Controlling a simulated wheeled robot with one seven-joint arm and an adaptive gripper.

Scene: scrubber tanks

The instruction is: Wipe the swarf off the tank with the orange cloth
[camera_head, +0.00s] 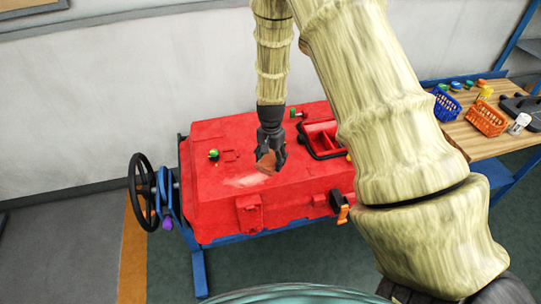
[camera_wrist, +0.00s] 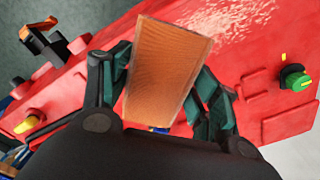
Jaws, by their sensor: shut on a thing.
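My gripper (camera_head: 270,152) points down over the top of the red tank (camera_head: 215,210). It is shut on the orange cloth (camera_head: 266,162), a flat block-like piece. In the wrist view the orange cloth (camera_wrist: 165,68) sits between the two dark green fingers of my gripper (camera_wrist: 165,90). A pale speckled patch of swarf (camera_head: 247,181) lies on the tank top just left of the cloth. The swarf (camera_wrist: 228,20) also shows in the wrist view, beyond the cloth's upper right. I cannot tell whether the cloth touches the tank (camera_wrist: 270,115).
A green knob (camera_head: 213,154) stands on the tank's left part. A red framed handle or hatch (camera_head: 322,138) rises to the right. A black handwheel (camera_head: 141,190) is at the tank's left end. A wooden bench (camera_head: 480,142) with an orange basket (camera_head: 487,118) and a blue basket (camera_head: 446,104) stands right.

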